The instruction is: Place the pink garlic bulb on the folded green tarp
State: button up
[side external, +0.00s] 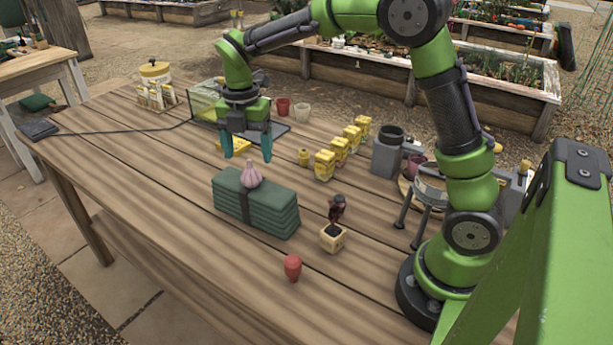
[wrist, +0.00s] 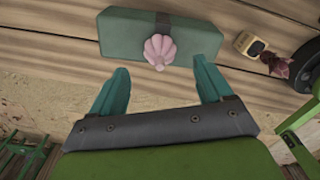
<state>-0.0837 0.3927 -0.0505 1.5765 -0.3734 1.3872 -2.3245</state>
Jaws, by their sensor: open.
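A dark strap runs around the tarp's middle, close to the bulb.
Yellow boxes (side external: 340,150) line up behind. A glass-sided case (side external: 205,100) stands at the back. The table's left front is clear.

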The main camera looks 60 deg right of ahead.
aim_at(249, 160)
notch_tip(249, 160, up, 6)
jog(key=shift+r, duration=0.25)
jog(key=s+a+r+m+t+y, duration=0.1)
jog(key=s+m+t, duration=0.6)
jog(key=s+m, duration=1.3)
jog(key=m+y, duration=0.1)
jog(key=m, duration=0.5)
jog(key=shift+s+a, duration=0.15)
jog(key=shift+s, duration=0.05)
jog(key=shift+o, duration=0.5)
jog(key=shift+r, duration=0.15)
